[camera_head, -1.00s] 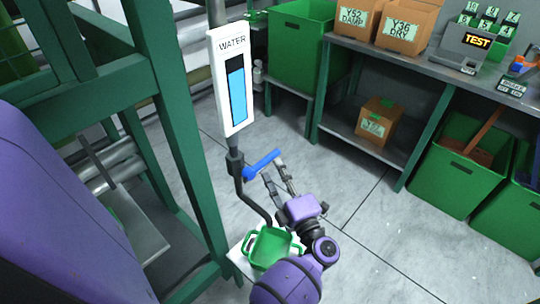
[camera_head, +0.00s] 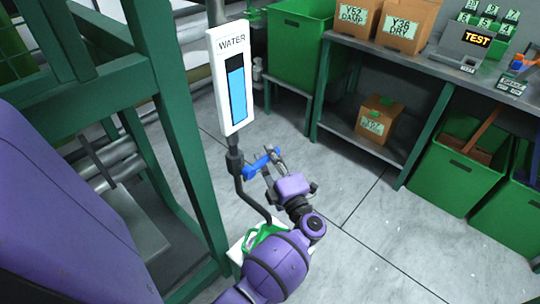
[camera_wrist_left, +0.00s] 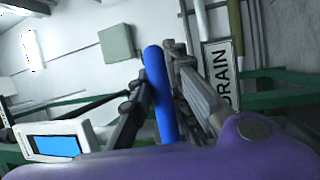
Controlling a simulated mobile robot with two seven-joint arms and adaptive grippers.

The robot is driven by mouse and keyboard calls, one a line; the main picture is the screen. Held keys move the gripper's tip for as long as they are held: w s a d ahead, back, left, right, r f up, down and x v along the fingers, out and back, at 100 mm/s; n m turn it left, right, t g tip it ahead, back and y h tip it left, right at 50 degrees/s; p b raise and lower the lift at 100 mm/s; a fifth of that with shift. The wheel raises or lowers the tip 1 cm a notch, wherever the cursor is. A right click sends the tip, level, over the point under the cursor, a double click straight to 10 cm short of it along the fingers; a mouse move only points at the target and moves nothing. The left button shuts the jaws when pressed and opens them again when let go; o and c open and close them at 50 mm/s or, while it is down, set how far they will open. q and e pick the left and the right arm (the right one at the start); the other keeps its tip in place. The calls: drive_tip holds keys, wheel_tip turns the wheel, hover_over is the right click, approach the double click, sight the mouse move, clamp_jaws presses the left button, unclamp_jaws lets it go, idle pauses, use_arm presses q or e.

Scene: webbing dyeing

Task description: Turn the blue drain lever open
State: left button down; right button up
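The blue drain lever (camera_head: 255,166) juts out from the dark pipe below the water gauge (camera_head: 233,80). My left gripper (camera_head: 272,162) is at the lever, with one finger on each side of it. In the left wrist view the lever (camera_wrist_left: 160,95) stands between the two fingers (camera_wrist_left: 157,95). The fingers look apart, with a small gap on the left side; contact on the right side is unclear. A DRAIN sign (camera_wrist_left: 219,75) shows beyond the right finger. My right gripper is not in view.
A green frame post (camera_head: 180,130) stands close on the left. A shelf bench (camera_head: 395,60) with boxes and green bins (camera_head: 455,180) is at the right. The grey floor between is clear.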

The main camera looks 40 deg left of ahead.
sight(267, 155)
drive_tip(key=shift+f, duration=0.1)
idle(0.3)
